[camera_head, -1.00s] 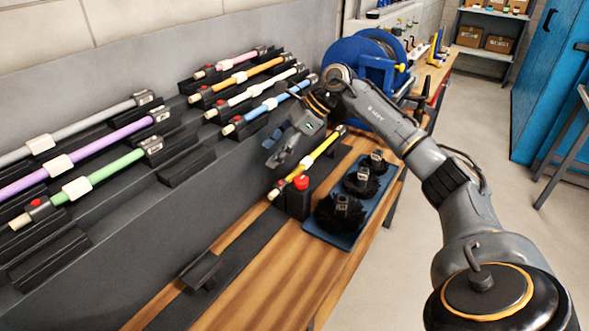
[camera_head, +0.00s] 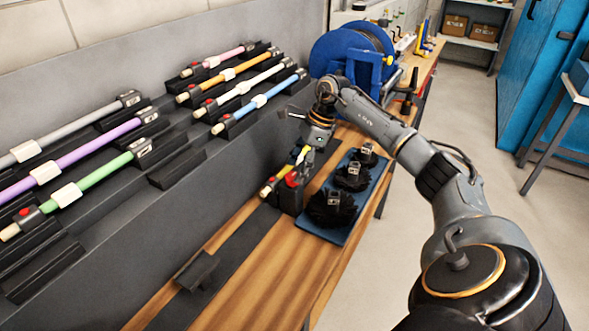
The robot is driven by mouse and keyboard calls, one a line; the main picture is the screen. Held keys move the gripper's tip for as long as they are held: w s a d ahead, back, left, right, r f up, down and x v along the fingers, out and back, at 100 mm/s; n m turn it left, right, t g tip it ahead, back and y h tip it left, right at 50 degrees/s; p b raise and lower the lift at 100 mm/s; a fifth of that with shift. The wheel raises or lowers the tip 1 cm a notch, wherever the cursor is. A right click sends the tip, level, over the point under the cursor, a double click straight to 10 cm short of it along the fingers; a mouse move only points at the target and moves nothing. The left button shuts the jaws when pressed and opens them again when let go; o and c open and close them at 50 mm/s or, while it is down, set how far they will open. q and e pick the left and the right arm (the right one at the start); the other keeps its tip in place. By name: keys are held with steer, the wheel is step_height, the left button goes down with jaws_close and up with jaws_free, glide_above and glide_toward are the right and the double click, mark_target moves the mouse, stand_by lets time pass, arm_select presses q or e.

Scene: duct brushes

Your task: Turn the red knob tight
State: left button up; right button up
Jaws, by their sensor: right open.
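The red knob (camera_head: 292,179) sits on top of a black clamp block (camera_head: 291,199) on the wooden bench. A yellow rod (camera_head: 280,177) with a pale tip lies through or beside this block; which one I cannot tell. My left gripper is not in view.
A blue tray (camera_head: 327,238) with black brush heads (camera_head: 332,207) lies right of the block. Coloured rods (camera_head: 85,170) rest in black holders on the left. A blue reel (camera_head: 345,50) stands behind. A small black cradle (camera_head: 197,271) sits in front; the bench between is clear.

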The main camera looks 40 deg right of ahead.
steer(key=shift+x, duration=1.05)
steer(key=c, duration=1.2)
steer(key=shift+o, duration=0.2)
